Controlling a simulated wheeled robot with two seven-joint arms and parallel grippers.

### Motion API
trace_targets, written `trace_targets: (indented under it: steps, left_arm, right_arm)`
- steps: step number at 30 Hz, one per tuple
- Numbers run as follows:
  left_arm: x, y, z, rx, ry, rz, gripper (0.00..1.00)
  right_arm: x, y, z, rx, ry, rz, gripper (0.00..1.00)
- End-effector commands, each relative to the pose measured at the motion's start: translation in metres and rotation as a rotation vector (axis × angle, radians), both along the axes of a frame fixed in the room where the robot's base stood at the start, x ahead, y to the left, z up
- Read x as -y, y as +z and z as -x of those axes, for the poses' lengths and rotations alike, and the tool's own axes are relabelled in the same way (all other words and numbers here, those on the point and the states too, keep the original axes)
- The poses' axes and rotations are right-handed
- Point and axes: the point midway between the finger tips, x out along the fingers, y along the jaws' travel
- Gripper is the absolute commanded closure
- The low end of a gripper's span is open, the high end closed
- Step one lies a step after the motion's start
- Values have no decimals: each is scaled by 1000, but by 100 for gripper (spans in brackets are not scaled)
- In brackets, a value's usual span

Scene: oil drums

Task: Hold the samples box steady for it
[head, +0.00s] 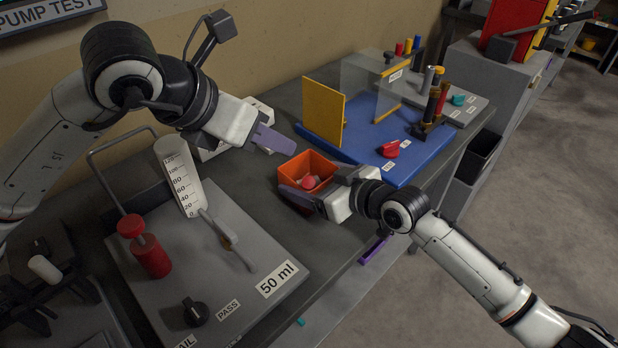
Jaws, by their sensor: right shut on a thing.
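The orange samples box (296,166) stands on the grey bench with its open top facing up. A small red and pinkish item (309,183) shows inside it. My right gripper (308,190) is at the box's near side, shut on its near wall; its fingers hide part of that wall. My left gripper (278,142) is above and to the left of the box, apart from it, with nothing seen in it. Its fingers overlap in this view, so its opening is unclear.
A pump test rig with a graduated cylinder (179,176) and red handle (151,257) stands left of the box. A blue tray (359,146) with a yellow panel (324,118) and a clear panel lies behind it.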

Motion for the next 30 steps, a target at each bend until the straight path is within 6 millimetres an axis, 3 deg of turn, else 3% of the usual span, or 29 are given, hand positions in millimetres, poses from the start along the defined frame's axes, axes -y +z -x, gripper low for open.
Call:
trace_targets:
  steps: [5,6,9,20,30]
  left_arm:
    - [0,0,0,0,0,0,59]
    - [0,0,0,0,0,0,59]
    - [0,0,0,0,0,0,59]
    - [0,0,0,0,0,0,59]
    - [0,0,0,0,0,0,59]
  right_arm:
    - [0,0,0,0,0,0,47]
    - [0,0,0,0,0,0,19]
    - [0,0,0,0,0,0,2]
    - [3,1,2,0,0,0,2]
    - [42,23,42,1,-1,4,2]
